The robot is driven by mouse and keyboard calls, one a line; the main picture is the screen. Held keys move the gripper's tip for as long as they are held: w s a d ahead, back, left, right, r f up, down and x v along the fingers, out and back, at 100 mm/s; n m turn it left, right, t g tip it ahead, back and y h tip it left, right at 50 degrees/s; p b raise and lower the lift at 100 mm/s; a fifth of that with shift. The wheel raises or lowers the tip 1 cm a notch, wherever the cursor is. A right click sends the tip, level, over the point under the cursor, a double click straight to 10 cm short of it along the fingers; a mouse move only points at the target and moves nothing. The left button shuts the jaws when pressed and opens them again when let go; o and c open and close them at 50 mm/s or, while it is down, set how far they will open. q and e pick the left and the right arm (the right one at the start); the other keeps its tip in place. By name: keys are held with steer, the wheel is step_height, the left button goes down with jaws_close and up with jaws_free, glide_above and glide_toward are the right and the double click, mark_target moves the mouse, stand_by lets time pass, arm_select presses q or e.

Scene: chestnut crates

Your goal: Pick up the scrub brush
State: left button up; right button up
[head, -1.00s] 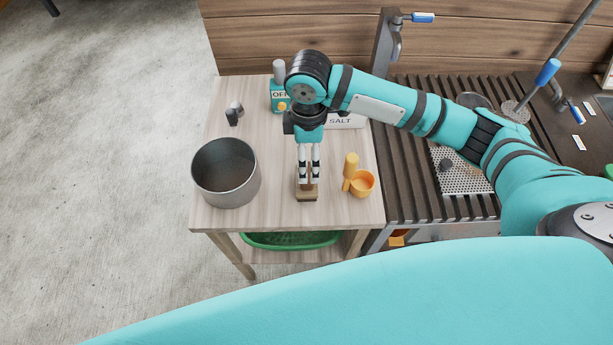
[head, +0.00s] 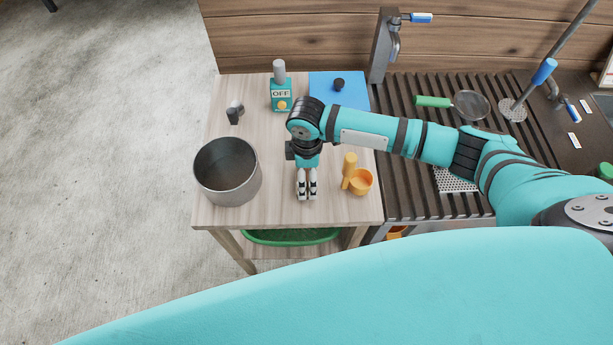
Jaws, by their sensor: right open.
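My right gripper (head: 306,196) is over the front middle of the light wooden table, pointing down, with its jaws open. Its two pale fingers with black parts reach down to about the spot of the scrub brush. The small brown wooden block that showed under the fingers earlier, likely the brush, is now covered by them. I cannot tell whether the fingers touch it or straddle it. My left gripper is not in view.
A grey metal pot (head: 227,172) stands left of the gripper and an orange scoop (head: 361,181) close on its right. Behind are a teal OFF bottle (head: 281,92), a blue mat (head: 352,93) and a small dark-and-white item (head: 235,113). A slatted counter (head: 400,190) adjoins on the right.

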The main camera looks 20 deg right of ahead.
steer(key=c, duration=1.4)
steer(key=shift+o, duration=0.2)
steer(key=shift+r, duration=0.15)
steer(key=shift+r, duration=0.5)
step_height(320, 180, up, 2)
steer(key=shift+w+r+b, duration=0.1)
steer(key=shift+b, duration=0.5)
steer(key=s+a+b, duration=0.1)
steer(key=s+a, duration=0.1)
steer(key=s, duration=0.5)
steer(key=s+a+r+b, duration=0.1)
steer(key=s+a, duration=0.2)
steer(key=s, duration=0.5)
steer(key=shift+s+r, duration=0.2)
steer(key=shift+r, duration=0.1)
